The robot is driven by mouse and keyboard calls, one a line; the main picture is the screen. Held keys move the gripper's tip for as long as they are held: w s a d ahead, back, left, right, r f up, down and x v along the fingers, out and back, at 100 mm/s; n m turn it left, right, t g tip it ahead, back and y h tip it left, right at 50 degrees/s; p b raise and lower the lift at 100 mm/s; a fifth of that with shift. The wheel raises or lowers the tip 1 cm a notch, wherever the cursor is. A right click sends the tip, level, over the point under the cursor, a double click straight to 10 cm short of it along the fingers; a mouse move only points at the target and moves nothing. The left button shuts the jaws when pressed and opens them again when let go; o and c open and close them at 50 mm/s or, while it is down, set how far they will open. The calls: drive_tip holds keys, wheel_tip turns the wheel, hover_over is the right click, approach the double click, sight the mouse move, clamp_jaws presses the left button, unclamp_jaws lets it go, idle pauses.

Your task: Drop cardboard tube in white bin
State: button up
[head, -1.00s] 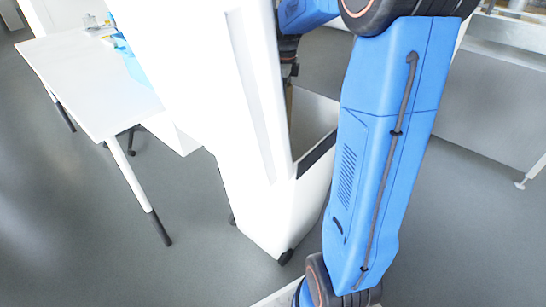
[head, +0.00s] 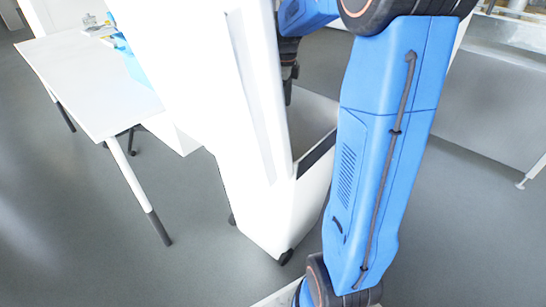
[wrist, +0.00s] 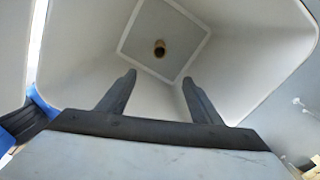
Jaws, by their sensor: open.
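The cardboard tube (wrist: 159,48) shows end-on in the wrist view, small and brown, apart from my fingers and deep inside the white bin (wrist: 255,60). I cannot tell whether it touches the bin's floor. My gripper (wrist: 160,85) is open and empty, its two dark fingers spread and pointing down into the bin. In the head view the white bin (head: 255,215) stands on the floor with its open side toward the right. My gripper (head: 288,92) is at its opening, partly hidden behind the bin's tall white front. The tube is hidden in the head view.
A white table (head: 85,85) with small items at its far end stands at the left. A grey metal bench (head: 490,100) stands at the right. The grey floor (head: 100,260) at the front left is clear.

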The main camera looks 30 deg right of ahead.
wheel_tip(320, 180, up, 17)
idle(0.5)
idle(0.4)
